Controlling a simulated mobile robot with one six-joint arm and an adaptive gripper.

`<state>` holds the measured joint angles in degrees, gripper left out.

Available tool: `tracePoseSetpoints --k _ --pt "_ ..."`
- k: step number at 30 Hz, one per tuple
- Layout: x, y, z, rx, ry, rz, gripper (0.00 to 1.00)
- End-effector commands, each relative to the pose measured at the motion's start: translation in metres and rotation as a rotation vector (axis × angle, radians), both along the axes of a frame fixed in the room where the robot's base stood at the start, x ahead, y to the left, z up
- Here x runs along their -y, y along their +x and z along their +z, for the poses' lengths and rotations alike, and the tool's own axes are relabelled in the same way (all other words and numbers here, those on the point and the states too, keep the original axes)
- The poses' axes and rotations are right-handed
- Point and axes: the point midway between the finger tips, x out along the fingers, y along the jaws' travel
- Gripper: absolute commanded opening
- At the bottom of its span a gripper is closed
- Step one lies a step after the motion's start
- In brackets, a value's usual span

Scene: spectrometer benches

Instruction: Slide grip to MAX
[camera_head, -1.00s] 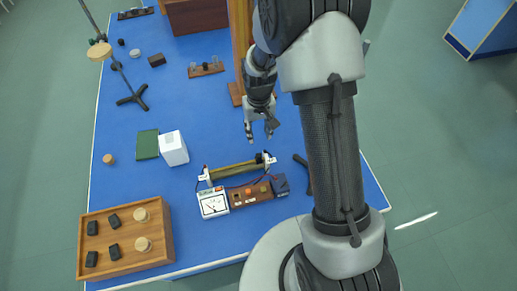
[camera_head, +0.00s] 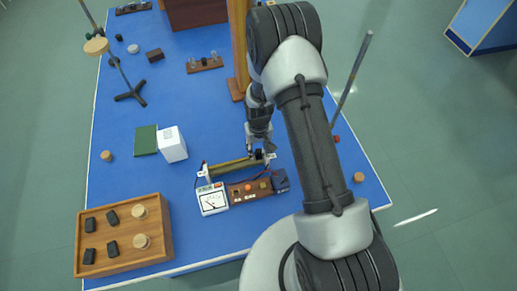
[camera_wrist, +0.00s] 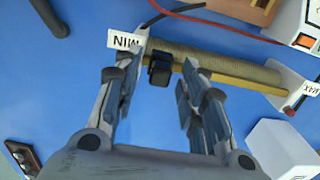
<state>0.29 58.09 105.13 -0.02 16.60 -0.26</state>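The rheostat (camera_head: 232,169) lies on the blue bench, with a ribbed coil and a yellow rod (camera_wrist: 235,79). In the wrist view the MIN label (camera_wrist: 126,41) is at its left end and the MAX label (camera_wrist: 312,88) at its right end. The black sliding grip (camera_wrist: 160,68) is near the MIN end. My gripper (camera_wrist: 158,57) is open above the rheostat, pointing down, with one finger on each side of the grip. I see a gap between the grip and each finger. In the head view my gripper (camera_head: 262,150) is at the rheostat's right end.
A white meter (camera_head: 212,199) and a wooden switch block (camera_head: 250,189) with wires stand just in front of the rheostat. A white box (camera_head: 172,144) and green book (camera_head: 146,140) stand to its left. A wooden tray (camera_head: 167,230) is front left. A tall rod stand (camera_head: 350,80) is at right.

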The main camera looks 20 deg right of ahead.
Motion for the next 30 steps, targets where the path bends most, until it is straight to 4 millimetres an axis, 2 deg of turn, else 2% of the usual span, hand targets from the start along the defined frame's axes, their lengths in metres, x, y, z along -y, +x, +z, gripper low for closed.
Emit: tracePoseSetpoints --k 4,21,30 --pt "0.0 0.0 0.0002 0.0 0.0 0.0 0.38" --pt "0.0 -0.0001 0.0004 0.0 0.0 0.0 0.0" --pt "0.0 -0.0001 0.0005 0.0 0.0 0.0 0.0"
